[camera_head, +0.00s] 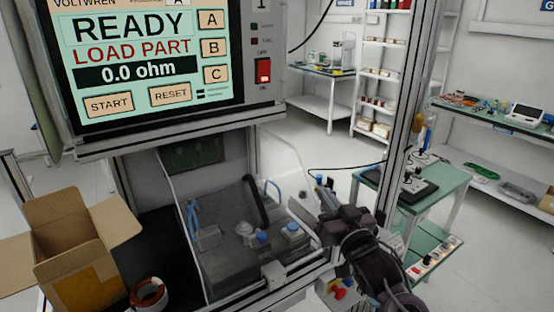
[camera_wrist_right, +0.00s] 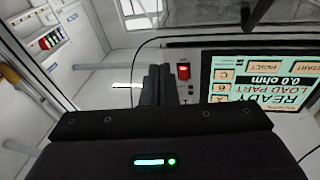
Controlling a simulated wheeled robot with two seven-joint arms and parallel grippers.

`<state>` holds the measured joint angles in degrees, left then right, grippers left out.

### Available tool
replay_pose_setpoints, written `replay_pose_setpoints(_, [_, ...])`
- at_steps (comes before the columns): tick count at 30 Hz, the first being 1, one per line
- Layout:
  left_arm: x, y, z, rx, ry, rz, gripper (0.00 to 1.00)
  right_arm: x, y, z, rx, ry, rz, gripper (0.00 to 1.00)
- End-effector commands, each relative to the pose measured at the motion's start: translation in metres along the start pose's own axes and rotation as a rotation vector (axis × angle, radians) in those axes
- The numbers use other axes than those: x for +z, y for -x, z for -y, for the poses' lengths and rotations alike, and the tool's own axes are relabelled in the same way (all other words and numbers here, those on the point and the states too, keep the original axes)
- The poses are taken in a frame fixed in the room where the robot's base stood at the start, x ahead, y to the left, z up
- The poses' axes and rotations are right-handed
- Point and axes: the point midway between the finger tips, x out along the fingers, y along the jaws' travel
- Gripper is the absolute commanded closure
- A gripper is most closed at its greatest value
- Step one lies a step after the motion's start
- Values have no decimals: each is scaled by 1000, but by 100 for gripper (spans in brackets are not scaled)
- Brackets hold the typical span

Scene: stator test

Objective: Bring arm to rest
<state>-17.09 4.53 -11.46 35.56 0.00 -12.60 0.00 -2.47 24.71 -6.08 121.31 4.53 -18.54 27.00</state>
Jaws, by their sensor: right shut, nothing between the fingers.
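My right arm comes in from the lower right in the head view. Its gripper (camera_head: 324,188) is raised in front of the right side of the test station, near the metal post, and holds nothing. In the right wrist view the two dark fingers (camera_wrist_right: 157,84) lie together, shut and empty. The test station's screen (camera_head: 150,62) reads READY, LOAD PART and 0.0 ohm. The screen also shows in the wrist view (camera_wrist_right: 262,82), turned over. My left gripper does not show in the head view.
An open cardboard box (camera_head: 75,250) and a copper-wound ring (camera_head: 149,294) stand at the lower left. The test bay (camera_head: 235,270) with clear walls and blue-topped fixtures is left of my gripper. A metal post (camera_head: 402,120) and a green side table (camera_head: 440,185) are close on the right.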

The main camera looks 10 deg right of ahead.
Motion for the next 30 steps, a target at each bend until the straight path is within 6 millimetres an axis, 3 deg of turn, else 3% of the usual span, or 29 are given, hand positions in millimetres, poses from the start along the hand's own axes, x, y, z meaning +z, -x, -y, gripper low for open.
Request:
replay_pose_setpoints(2, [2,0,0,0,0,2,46,8,4,1,8,1,30,100])
replay_pose_setpoints(5, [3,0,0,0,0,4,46,37,18,4,40,7,150,100])
replay_pose_setpoints(9, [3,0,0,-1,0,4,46,104,71,13,98,34,473,100])
replay_pose_setpoints(13, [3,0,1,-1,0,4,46,150,131,24,114,68,768,100])
replay_pose_setpoints(19, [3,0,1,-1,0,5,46,182,204,36,94,100,1078,100])
replay_pose_setpoints(27, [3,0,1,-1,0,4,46,194,286,52,33,120,1398,100])
replay_pose_setpoints(28, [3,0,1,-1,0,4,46,197,293,53,26,122,1427,100])
replay_pose_setpoints(30, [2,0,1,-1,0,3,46,220,287,50,28,125,1425,100])
